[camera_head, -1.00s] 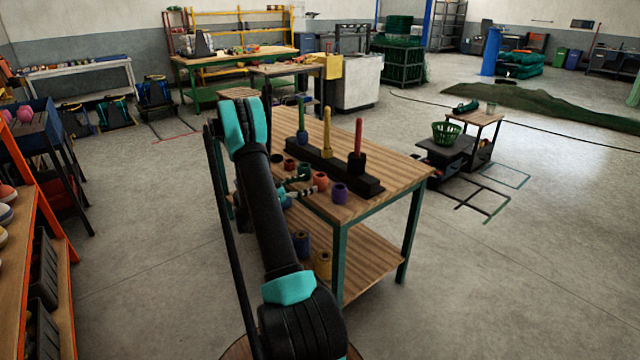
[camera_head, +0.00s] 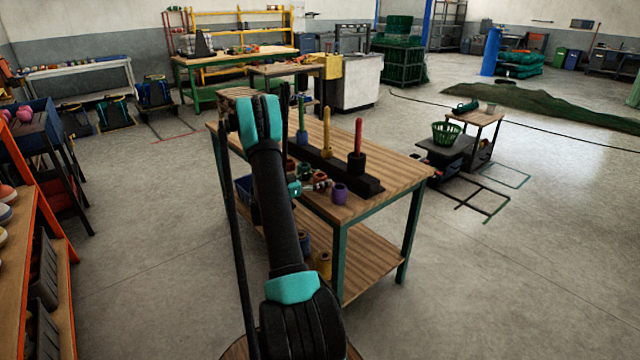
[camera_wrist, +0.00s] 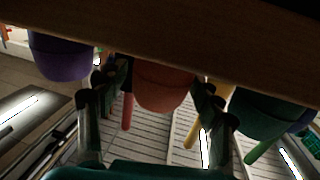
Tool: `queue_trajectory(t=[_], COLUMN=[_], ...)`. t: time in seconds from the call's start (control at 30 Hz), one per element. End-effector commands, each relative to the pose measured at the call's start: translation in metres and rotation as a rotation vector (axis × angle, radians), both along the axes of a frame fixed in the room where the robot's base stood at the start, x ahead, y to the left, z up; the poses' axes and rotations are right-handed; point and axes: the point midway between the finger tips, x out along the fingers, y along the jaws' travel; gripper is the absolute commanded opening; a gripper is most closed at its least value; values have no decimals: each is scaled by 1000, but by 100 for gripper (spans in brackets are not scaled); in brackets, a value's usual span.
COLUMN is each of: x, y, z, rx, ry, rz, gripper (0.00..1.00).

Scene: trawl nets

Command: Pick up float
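Several small coloured floats stand on the wooden workbench. An orange-red float (camera_head: 320,177) shows in the head view, with a purple float (camera_head: 340,193) to its right. The wrist view is upside down, with the bench top along its upper edge. There the orange-red float (camera_wrist: 163,88) sits between the two dark fingers of my gripper (camera_wrist: 155,92). The fingers are apart, and I cannot tell whether they touch it. The purple float (camera_wrist: 60,58) is left of the fingers, and a green float (camera_wrist: 262,115) is to the right. My arm hides part of the bench in the head view.
A black rail (camera_head: 368,184) on the bench (camera_head: 395,171) carries upright green, yellow and red pegs (camera_head: 358,136) behind the floats. More spools (camera_head: 323,264) stand on the lower shelf. An orange-framed rack (camera_head: 50,215) is at left.

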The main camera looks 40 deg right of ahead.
Motion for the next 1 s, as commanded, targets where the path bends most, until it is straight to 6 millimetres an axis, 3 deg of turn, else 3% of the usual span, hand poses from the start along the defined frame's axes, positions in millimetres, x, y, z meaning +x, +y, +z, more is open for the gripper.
queue_trajectory(t=[0.03,0.33,0.77,1.0], x=[0,0,0,0], y=[0,0,0,0], z=[0,0,9,48], rx=[0,0,0,0], ry=[0,0,0,0], rz=[0,0,0,0], gripper=[56,21,21,21])
